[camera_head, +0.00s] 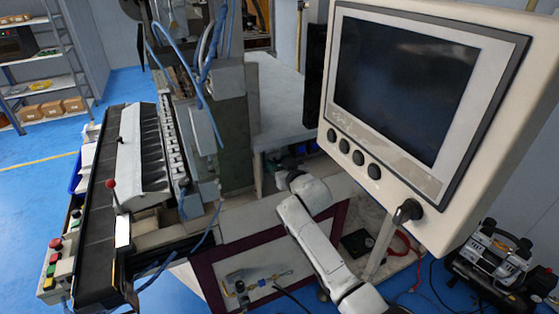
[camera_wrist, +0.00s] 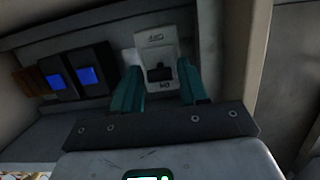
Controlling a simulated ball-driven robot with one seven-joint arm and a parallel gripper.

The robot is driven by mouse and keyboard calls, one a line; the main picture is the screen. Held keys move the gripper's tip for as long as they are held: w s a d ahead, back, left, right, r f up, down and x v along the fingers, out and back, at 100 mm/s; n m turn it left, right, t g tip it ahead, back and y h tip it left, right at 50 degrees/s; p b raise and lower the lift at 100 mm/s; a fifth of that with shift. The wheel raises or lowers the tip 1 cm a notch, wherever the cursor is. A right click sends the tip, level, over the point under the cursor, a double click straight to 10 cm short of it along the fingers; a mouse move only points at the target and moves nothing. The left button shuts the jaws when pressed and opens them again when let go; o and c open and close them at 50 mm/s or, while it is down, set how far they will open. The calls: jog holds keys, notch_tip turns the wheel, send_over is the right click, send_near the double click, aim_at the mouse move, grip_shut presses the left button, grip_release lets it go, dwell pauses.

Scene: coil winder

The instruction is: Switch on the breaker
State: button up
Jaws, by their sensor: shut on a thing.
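The breaker (camera_wrist: 156,42) shows in the wrist view as a small white unit with a dark switch part in its middle and dark markings above and below. My gripper (camera_wrist: 159,72) has one teal finger on each side of it and is shut on it. The fingers hide parts of its sides. I cannot tell clearly which way its lever is set. In the head view, my white arm reaches in below the screen panel, and the breaker and the fingers are hidden there.
Two dark units with blue faces (camera_wrist: 90,76) sit left of the breaker, inside a grey housing with a wall close on the right. The head view shows a large screen panel (camera_head: 405,75) above my arm and the coil winder (camera_head: 140,160) at left.

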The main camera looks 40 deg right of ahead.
jog(key=shift+r+g, duration=0.3)
jog(key=shift+g, duration=0.5)
jog(key=shift+y, duration=0.3)
jog(key=o, duration=1)
jog(key=shift+o, duration=0.2)
jog(key=b+v, duration=0.1)
jog(key=v, duration=0.9)
jog(key=shift+s+r+b, duration=0.25)
jog(key=shift+b, duration=0.1)
jog(key=shift+a, duration=0.15)
